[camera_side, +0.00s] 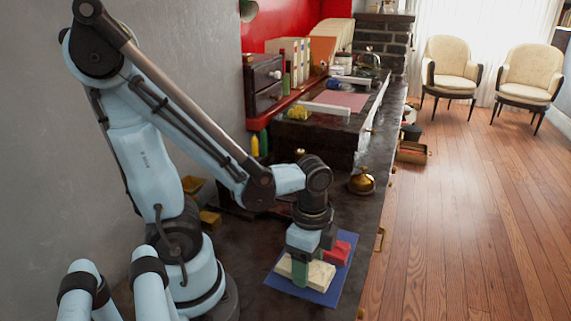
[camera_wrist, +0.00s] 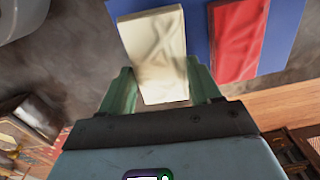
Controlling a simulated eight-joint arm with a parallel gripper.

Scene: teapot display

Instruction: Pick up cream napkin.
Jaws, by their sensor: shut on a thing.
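The cream napkin (camera_wrist: 152,45) is a folded, thick rectangle lying over the blue mat (camera_wrist: 201,28). In the side view the napkin (camera_side: 315,275) shows at the near part of the blue mat (camera_side: 319,297). My gripper (camera_wrist: 165,92) is shut on the near end of the napkin, one green finger on each side. In the side view my gripper (camera_side: 301,272) points down over the mat and hides part of the napkin. A red folded napkin (camera_wrist: 238,40) lies on the mat to the right of the cream one, apart from it. I cannot tell whether the cream napkin is clear of the mat.
The mat lies on a dark counter (camera_side: 255,247). A brass bell (camera_side: 361,182) stands on the counter behind the mat. A dark raised chest (camera_side: 315,135) stands further back. The counter's right edge is close to the mat, with wooden floor (camera_side: 450,220) beyond.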

